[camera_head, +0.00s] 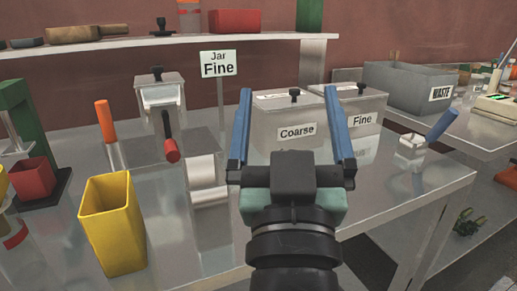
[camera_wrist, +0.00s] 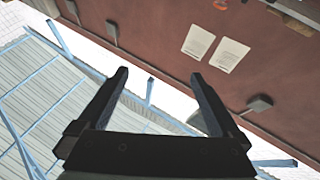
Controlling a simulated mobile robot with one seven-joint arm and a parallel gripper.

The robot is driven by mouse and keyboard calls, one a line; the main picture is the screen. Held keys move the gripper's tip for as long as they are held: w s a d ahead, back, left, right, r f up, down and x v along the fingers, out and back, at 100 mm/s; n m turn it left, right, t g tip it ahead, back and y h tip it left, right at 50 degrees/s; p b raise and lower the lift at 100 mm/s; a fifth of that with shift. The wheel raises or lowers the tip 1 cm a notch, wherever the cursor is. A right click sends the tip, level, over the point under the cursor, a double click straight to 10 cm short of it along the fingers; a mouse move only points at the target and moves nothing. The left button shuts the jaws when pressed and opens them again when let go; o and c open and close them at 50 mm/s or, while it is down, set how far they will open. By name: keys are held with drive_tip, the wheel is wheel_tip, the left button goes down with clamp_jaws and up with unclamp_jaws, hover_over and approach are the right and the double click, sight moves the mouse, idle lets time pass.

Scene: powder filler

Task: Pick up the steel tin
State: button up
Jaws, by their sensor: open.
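No object is plainly labelled as the steel tin, and I cannot tell for sure which one it is. Grey metal boxes marked Coarse (camera_head: 297,141) and Fine (camera_head: 364,128) stand on the steel table, with black-knobbed lids. A smaller lidded metal container (camera_head: 160,90) stands further left. My gripper (camera_head: 287,92) is open and empty, its blue fingers pointing up and apart in front of the Coarse box in the head view. In the wrist view my gripper (camera_wrist: 160,75) shows nothing between its fingers; no tin is visible there.
A yellow bin (camera_head: 113,224) stands at the front left, beside a red cup (camera_head: 32,180). A Jar Fine sign (camera_head: 218,64) rises behind. A shelf (camera_head: 130,43) spans the back. The WASTE bin (camera_head: 405,88) is at the right. The table's front right is fairly clear.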

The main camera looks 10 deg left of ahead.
drive_tip(key=w+a+n+g+y+p, duration=0.1)
drive_tip(key=w+a+g+p, duration=0.15)
drive_tip(key=p, duration=0.55)
drive_tip(key=n+g+y+p, duration=0.3)
drive_tip(key=g+p, duration=0.6)
drive_tip(key=p, duration=1.5)
approach(211, 188)
drive_tip(key=w+a, duration=0.1)
drive_tip(key=w, duration=0.1)
drive_tip(key=x, duration=0.2)
drive_tip(key=p+x, duration=0.1)
drive_tip(key=x, duration=0.5)
drive_tip(key=shift+s+f+p, duration=0.2)
drive_tip(key=shift+f+p, duration=0.1)
drive_tip(key=shift+p, duration=0.05)
drive_tip(key=shift+h, duration=0.3)
drive_tip(key=shift+p+x, duration=0.75)
drive_tip(key=shift+x, duration=1.85)
drive_tip(key=shift+a+r, duration=0.15)
clamp_jaws()
